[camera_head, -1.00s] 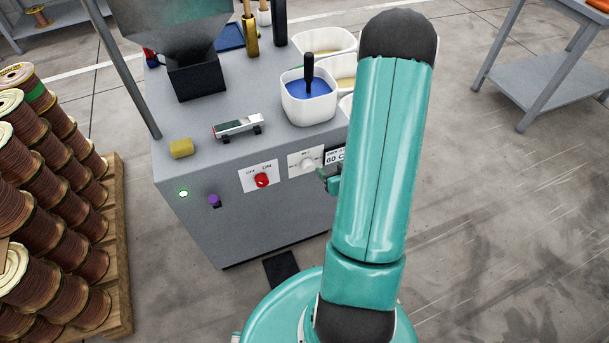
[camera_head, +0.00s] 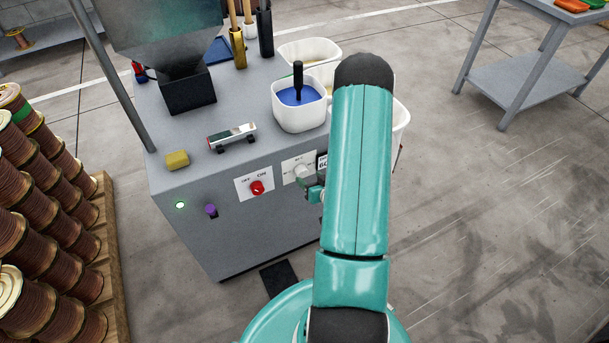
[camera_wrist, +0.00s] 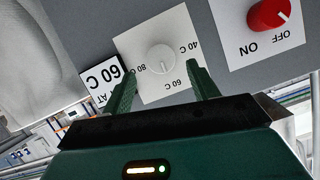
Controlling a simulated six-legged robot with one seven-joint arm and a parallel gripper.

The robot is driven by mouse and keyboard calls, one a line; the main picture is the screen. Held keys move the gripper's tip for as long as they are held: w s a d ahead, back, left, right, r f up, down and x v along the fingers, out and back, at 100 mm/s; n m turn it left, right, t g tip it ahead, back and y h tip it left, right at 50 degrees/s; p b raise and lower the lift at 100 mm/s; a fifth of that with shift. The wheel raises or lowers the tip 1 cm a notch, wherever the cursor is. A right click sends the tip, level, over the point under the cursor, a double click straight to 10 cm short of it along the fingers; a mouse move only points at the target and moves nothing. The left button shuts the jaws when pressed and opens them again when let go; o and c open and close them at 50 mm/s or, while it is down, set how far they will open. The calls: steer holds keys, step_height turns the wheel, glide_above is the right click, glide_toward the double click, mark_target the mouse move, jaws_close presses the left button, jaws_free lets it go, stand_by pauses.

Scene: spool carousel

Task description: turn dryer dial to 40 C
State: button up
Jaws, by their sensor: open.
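The dryer dial (camera_head: 302,171) is a pale round knob on a white plate on the front of the grey machine. In the wrist view the dial (camera_wrist: 160,58) appears upside down, with 40 C, 60 C and 80 C printed around it. Its pointer is too faint to read surely. My gripper (camera_wrist: 164,78) is open, its two green fingers apart and just short of the knob, one toward each side. In the head view my gripper (camera_head: 314,190) is at the dial plate, partly hidden by my arm.
A red OFF/ON switch (camera_head: 257,188) is left of the dial. A sign reading 60 C (camera_wrist: 103,78) is beside the dial plate. A purple button (camera_head: 210,210) and green lamp (camera_head: 180,205) are farther left. White tubs (camera_head: 300,112) stand on top. Spools (camera_head: 40,220) fill a pallet at left.

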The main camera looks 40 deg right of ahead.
mark_target(304, 173)
steer(key=x, duration=0.4)
steer(key=shift+w, duration=0.25)
steer(key=c, duration=1)
